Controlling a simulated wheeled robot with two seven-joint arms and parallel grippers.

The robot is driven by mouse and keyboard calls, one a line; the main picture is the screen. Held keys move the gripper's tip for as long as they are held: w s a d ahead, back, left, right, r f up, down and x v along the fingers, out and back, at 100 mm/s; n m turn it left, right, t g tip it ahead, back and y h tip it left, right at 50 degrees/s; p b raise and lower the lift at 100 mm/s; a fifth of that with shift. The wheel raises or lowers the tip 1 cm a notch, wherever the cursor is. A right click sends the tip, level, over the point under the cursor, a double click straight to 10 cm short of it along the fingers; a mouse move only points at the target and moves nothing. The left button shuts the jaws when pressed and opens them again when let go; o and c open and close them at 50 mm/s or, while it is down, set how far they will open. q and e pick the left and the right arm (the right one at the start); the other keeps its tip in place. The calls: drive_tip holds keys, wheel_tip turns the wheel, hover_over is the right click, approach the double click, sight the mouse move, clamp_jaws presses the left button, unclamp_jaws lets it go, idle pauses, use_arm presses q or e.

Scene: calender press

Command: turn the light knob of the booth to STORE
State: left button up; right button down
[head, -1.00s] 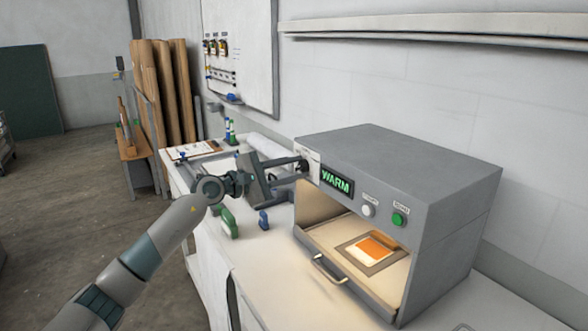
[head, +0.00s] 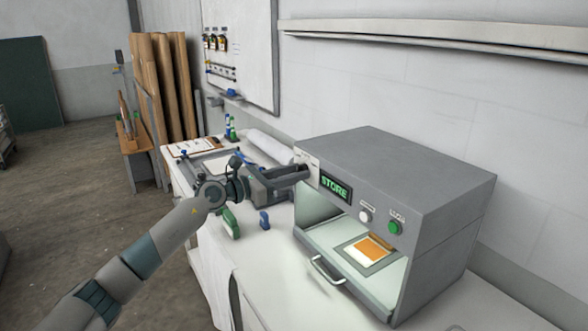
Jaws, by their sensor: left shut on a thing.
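The grey booth (head: 440,192) stands on the white bench. Its display (head: 335,187) reads STORE in green letters, and the light inside is a cool white. My left gripper (head: 304,173) is at the upper left of the booth's front panel, left of the display. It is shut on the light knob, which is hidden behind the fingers. A pale label plate shows around the fingertips. My right gripper is not in the picture.
The booth front is open, with a handle (head: 328,270) at its lower edge and an orange and white sample (head: 369,250) inside. A white button (head: 365,216) and a green button (head: 395,228) sit right of the display. Green (head: 231,223) and blue (head: 264,220) items stand on the bench below my left gripper.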

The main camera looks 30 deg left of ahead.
use_arm(q)
drive_tip(key=shift+n, duration=0.3)
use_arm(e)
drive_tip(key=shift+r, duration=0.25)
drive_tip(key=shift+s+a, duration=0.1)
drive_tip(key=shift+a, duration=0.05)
use_arm(q)
drive_tip(key=o, duration=1)
drive_tip(key=shift+o, duration=0.2)
drive_tip(key=shift+s, duration=0.1)
use_arm(e)
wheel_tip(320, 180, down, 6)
drive_tip(key=b, duration=0.6)
use_arm(q)
drive_tip(key=b+v, duration=0.2)
drive_tip(key=v, duration=1.5)
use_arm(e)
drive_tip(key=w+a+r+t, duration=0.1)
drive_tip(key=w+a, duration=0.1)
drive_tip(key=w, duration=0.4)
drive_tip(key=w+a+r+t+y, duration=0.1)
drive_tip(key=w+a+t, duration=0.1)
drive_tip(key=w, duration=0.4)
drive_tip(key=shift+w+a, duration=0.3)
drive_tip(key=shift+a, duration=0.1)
